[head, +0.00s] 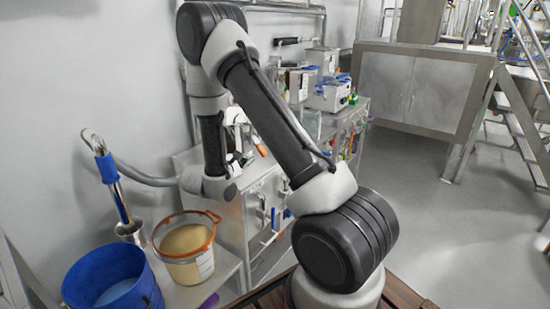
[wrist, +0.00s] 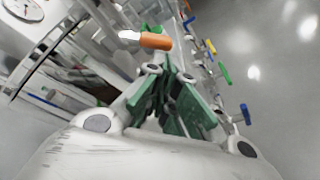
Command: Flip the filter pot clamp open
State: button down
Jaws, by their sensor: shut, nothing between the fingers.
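An orange handle with a pale end (wrist: 155,40), which looks like the filter pot clamp's lever, shows in the wrist view just beyond my fingertips. In the head view a small orange piece (head: 262,150) shows beside my arm, probably the same handle. My gripper (wrist: 167,72) has green fingers that are together with nothing between them. The fingertips lie just below the handle in the wrist picture; whether they touch it I cannot tell. The pot body and the clamp's hinge are not clear, and my arm covers much of that area in the head view.
A pressure dial (wrist: 22,9) sits at the wrist view's upper left. Valve handles in blue (wrist: 245,114), green (wrist: 225,75) and yellow (wrist: 212,47) line the right. In the head view, a blue bucket (head: 80,285) and an orange-rimmed pail (head: 190,272) stand front left. Open floor lies right.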

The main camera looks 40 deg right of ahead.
jog(key=w+d+f, duration=0.1)
jog(key=d, duration=0.1)
jog(key=w+d+f+n+t, duration=0.1)
jog(key=w+d, duration=0.1)
jog(key=w+d+f+n, duration=0.1)
jog(key=w+d, duration=0.1)
jog(key=shift+w+f+y, duration=0.1)
jog(key=shift+w+y, duration=0.15)
jog(key=shift+y, duration=0.15)
jog(key=shift+s+d, duration=0.1)
dwell(0.3)
jog(key=n, duration=0.1)
jog(key=s+r+n+g, duration=0.1)
jog(key=shift+s+d+r+n, duration=0.1)
jog(key=shift+s+d+n, duration=0.15)
jog(key=shift+s+n, duration=0.05)
notch_tip(320, 180, up, 6)
jog(key=s+d+n+g+h, duration=0.1)
jog(key=s+n+g, duration=0.1)
jog(key=n+g, duration=0.2)
jog(key=n, duration=0.3)
jog(key=shift+s, duration=0.35)
jog(key=shift+r, duration=0.1)
dwell(0.3)
